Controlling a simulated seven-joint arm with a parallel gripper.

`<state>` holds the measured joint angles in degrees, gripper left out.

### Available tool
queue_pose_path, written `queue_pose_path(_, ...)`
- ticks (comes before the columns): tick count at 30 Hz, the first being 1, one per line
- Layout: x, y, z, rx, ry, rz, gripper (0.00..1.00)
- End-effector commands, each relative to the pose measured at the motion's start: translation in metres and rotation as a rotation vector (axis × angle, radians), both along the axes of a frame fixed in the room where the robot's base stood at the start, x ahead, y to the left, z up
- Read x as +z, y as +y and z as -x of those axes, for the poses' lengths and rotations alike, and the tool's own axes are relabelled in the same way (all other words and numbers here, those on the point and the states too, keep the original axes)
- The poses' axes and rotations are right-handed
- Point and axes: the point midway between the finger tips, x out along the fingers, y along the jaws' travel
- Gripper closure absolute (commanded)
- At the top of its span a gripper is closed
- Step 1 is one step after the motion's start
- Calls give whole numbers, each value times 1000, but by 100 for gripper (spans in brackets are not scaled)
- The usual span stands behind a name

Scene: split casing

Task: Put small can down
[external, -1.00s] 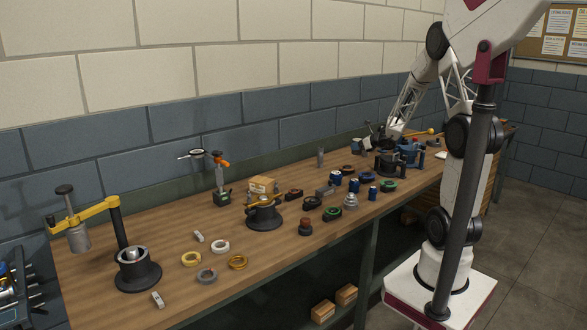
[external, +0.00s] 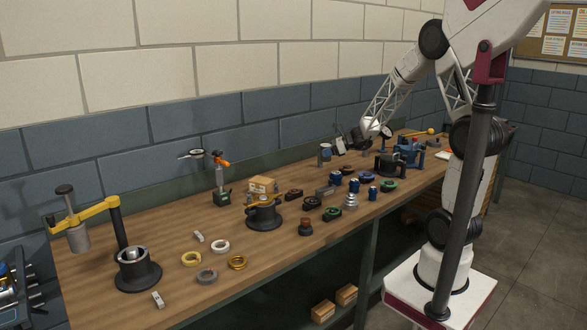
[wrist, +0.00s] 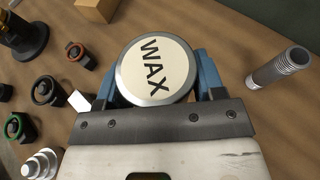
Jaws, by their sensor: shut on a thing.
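The small can, with a cream lid marked WAX and a metal rim, fills the upper middle of the wrist view (wrist: 154,66). My gripper (wrist: 157,88) is shut on it, with one blue finger on each side. Its lid faces the wrist camera, and its lower body is hidden. In the external view, my gripper (external: 340,144) is over the back of the bench, with the can (external: 325,149) at its left side. I cannot tell whether the can's base touches the bench.
A threaded metal tube (wrist: 280,68) is on the bench just right of the can. Black ring parts (wrist: 47,90), a pale block (wrist: 80,101) and a stepped metal part (wrist: 42,163) lie to the left. Bare wood (wrist: 285,140) shows at the lower right.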

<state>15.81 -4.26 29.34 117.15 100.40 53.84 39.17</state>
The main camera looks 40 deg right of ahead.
Motion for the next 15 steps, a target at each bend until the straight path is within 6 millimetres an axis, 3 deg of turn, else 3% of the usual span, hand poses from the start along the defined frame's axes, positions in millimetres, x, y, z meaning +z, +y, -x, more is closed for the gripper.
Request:
queue_pose_path(6,0,57,10,139,5,-2,68)
queue_pose_path(15,-1,106,24,267,12,-2,68)
